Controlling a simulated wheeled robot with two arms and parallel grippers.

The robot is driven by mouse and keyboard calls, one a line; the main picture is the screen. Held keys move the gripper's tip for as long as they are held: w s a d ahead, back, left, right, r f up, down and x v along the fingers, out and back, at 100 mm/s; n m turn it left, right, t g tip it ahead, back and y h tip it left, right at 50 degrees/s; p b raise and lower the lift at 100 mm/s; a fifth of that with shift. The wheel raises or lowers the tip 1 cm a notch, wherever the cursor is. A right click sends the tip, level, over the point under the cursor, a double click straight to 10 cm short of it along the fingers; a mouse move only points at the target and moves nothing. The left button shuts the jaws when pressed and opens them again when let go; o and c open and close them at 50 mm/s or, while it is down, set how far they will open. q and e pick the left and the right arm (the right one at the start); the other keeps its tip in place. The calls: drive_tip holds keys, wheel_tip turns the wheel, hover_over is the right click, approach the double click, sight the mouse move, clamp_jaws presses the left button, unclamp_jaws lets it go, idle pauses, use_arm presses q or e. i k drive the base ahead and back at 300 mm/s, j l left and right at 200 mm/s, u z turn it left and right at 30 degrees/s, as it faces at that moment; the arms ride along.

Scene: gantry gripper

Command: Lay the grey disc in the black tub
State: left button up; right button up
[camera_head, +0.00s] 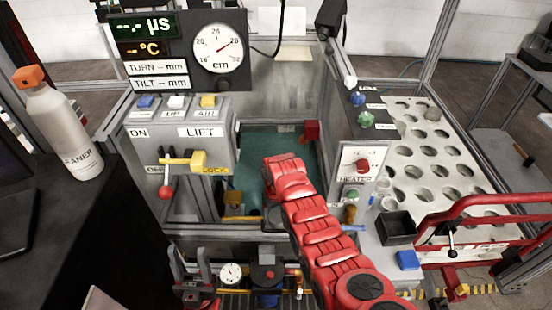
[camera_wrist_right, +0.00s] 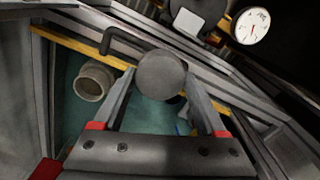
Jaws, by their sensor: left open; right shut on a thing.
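The grey disc (camera_wrist_right: 162,76) is between the fingertips of my right gripper (camera_wrist_right: 160,84), which is shut on it, in the right wrist view. The teal tank floor shows below it. In the head view my red right arm reaches into the tank, and the disc and fingertips are hidden there. The black tub (camera_head: 397,226) is an open square box on the ledge right of my arm, apart from it. My left gripper (camera_head: 190,258) is low at the left in the head view, open, with nothing seen between its fingers.
A hollow beige cylinder (camera_wrist_right: 95,82) lies in the tank (camera_wrist_right: 68,118). A lift control box (camera_head: 190,135) stands left of the tank. A heater panel (camera_head: 357,165), a blue block (camera_head: 408,260) and a red frame (camera_head: 480,207) are on the right, before a perforated plate (camera_head: 405,160).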

sight(392, 233)
drive_tip(key=k+l+z, duration=0.25)
drive_tip(key=k+l, duration=0.2)
drive_tip(key=l+u, duration=0.25)
drive_tip(key=l, duration=1.45)
drive_tip(key=i, duration=0.55)
